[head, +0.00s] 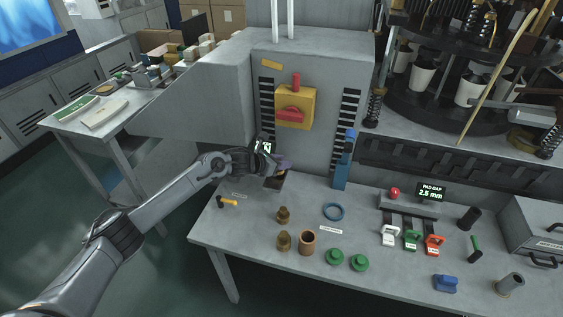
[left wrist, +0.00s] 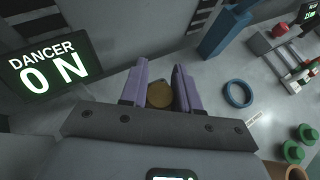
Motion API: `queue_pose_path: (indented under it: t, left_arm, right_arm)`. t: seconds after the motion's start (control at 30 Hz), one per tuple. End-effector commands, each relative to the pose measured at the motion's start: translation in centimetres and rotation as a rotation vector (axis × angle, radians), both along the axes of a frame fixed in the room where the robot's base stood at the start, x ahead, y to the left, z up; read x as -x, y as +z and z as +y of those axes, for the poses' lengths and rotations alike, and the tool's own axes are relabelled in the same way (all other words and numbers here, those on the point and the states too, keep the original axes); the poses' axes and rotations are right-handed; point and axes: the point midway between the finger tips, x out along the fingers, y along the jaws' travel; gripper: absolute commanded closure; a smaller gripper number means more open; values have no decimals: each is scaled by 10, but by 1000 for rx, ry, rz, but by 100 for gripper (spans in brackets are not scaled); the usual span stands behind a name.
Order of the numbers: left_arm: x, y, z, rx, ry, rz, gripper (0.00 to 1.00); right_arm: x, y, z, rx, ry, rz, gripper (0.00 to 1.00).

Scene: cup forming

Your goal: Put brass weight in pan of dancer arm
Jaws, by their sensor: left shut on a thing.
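My left gripper (head: 283,165) is at the back left of the bench, close to the machine's front. Its purple fingers also show in the left wrist view (left wrist: 161,76), shut on a round brass weight (left wrist: 160,95). A dark flat piece (head: 273,184) lies just below the gripper in the head view; whether it is the dancer arm's pan I cannot tell. Whether the held weight touches anything is hidden. Two other brass weights, one behind (head: 283,215) and one in front (head: 284,241), stand on the bench. My right gripper is not in view.
A blue upright post (head: 341,172) stands right of the gripper, with a blue ring (head: 333,211) in front. A copper cup (head: 307,242), green pieces (head: 335,256) and a yellow-headed hammer (head: 228,202) are nearby.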

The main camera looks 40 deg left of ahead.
Motion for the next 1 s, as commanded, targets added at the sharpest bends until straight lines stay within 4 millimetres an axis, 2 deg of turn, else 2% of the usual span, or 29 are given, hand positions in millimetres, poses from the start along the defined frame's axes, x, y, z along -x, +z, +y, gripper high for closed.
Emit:
queue_pose_path:
  t: [1.0]
  left_arm:
    - [0, -16, 0, 0, 0, 0, 100]
  right_arm:
    - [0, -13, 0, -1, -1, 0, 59]
